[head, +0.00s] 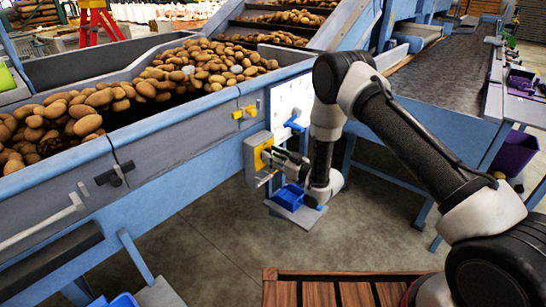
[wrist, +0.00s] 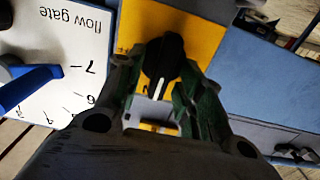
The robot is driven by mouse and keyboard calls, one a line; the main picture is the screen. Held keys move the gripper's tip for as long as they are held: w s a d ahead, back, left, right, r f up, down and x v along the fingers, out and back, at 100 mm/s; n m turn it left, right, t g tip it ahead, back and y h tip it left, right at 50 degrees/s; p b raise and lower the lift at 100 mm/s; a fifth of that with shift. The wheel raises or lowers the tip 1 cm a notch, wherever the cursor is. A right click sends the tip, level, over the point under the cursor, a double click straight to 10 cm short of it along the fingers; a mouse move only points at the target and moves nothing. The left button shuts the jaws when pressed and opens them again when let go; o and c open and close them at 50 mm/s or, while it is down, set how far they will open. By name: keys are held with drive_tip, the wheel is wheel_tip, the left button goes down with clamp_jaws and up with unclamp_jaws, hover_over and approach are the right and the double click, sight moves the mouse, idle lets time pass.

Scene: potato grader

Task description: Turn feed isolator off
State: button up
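The feed isolator is a grey box with a yellow plate (head: 261,155) on the side of the blue machine in the head view. In the wrist view the yellow plate (wrist: 205,30) carries a black rotary knob (wrist: 166,55) with a white pointer line. My gripper (head: 275,158) is at the front of the box. In the wrist view my gripper (wrist: 165,72) has its two green-edged fingers apart, one on each side of the knob. I cannot tell whether they touch it. The knob is hidden in the head view.
A white flow gate panel (wrist: 55,45) with a blue lever (wrist: 28,88) is beside the isolator. A potato hopper (head: 125,150) runs along the left. A conveyor (head: 440,75) is at the right. A wooden slatted platform (head: 340,274) lies in front; the concrete floor between is open.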

drive_tip(key=shift+c, duration=0.3)
clamp_jaws()
drive_tip(key=shift+m, duration=0.4)
drive_tip(key=shift+w+d+f+m, duration=0.1)
drive_tip(key=shift+f+m, duration=0.1)
drive_tip(key=shift+m, duration=2.65)
drive_tip(key=shift+w+d+f+m, duration=0.15)
drive_tip(key=shift+m, duration=2.65)
drive_tip(key=shift+w+d+f+m, duration=0.1)
drive_tip(key=shift+f+m, duration=0.1)
drive_tip(key=shift+m, duration=2.65)
